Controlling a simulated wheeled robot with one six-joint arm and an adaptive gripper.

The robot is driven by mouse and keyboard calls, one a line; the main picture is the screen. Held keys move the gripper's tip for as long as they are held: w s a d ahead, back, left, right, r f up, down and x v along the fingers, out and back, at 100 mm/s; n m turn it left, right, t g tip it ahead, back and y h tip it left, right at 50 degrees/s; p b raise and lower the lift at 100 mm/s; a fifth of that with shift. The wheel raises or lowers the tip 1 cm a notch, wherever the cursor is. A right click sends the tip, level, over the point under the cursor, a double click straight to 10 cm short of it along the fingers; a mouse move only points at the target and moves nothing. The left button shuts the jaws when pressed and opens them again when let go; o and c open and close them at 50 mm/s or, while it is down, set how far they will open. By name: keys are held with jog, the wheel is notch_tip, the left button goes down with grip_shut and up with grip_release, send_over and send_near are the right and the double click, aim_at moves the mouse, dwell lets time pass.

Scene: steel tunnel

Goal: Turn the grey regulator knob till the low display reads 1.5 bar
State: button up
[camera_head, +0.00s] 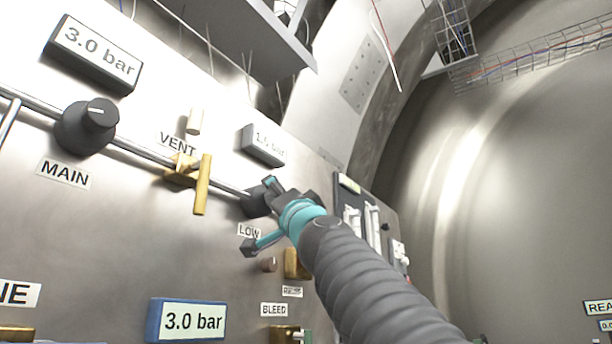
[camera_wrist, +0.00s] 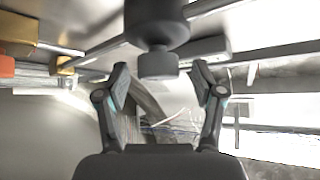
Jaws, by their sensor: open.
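The grey regulator knob (camera_head: 256,202) sits on the pipe above the LOW label, partly hidden by my gripper (camera_head: 262,215). The low display (camera_head: 263,146) is above it; its figures are faint and look like 1.5 bar, but I cannot be sure. In the wrist view the knob's round end (camera_wrist: 158,65) hangs below a dark body, between the fingertips of my gripper (camera_wrist: 160,84). The fingers are spread, with a visible gap on each side of the knob. I see no contact.
The MAIN knob (camera_head: 86,125) and a 3.0 bar display (camera_head: 95,54) are at the left. A brass VENT valve handle (camera_head: 202,184) stands out just left of the low knob. A blue-framed 3.0 bar display (camera_head: 187,320) and a brass BLEED valve (camera_head: 287,334) are below.

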jog(key=s+d, duration=0.4)
jog(key=s, duration=0.7)
jog(key=shift+s+d, duration=0.2)
jog(key=shift+d, duration=0.15)
jog(key=shift+f, duration=0.15)
